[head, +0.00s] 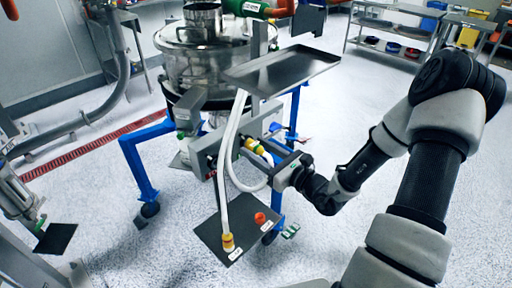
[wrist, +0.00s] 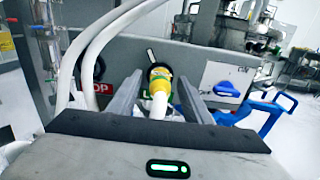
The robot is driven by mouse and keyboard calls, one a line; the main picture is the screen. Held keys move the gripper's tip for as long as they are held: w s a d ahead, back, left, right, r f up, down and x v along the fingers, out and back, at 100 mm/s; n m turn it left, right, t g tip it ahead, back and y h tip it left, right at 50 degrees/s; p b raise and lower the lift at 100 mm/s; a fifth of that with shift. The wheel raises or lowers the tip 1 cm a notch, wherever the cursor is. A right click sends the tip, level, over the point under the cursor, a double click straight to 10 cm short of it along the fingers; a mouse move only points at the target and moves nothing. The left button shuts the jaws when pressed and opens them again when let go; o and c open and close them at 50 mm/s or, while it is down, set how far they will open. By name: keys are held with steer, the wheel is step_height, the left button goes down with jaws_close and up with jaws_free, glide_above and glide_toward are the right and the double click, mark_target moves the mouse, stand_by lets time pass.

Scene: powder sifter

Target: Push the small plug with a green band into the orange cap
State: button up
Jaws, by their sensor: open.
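My gripper (wrist: 157,92) is open in the wrist view. Its two grey fingers stand on either side of a yellow fitting (wrist: 160,80) with a white end, in front of a grey panel. Green shows around this fitting; I cannot tell whether it is a band on a plug or part of the panel. In the head view my gripper (head: 268,153) is at the panel's right side, by the yellow fitting (head: 254,147).
White hoses (head: 228,150) loop down beside the panel; one ends in a yellow fitting (head: 228,241) on the lower plate. A flat metal tray (head: 285,72) overhangs the panel. Blue legs (head: 143,165) carry the steel sifter (head: 205,55). Floor to the right is mostly clear.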

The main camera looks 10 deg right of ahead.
stand_by(0.6)
jaws_close()
steer(key=shift+p+v, duration=0.65)
steer(key=shift+v, duration=2.35)
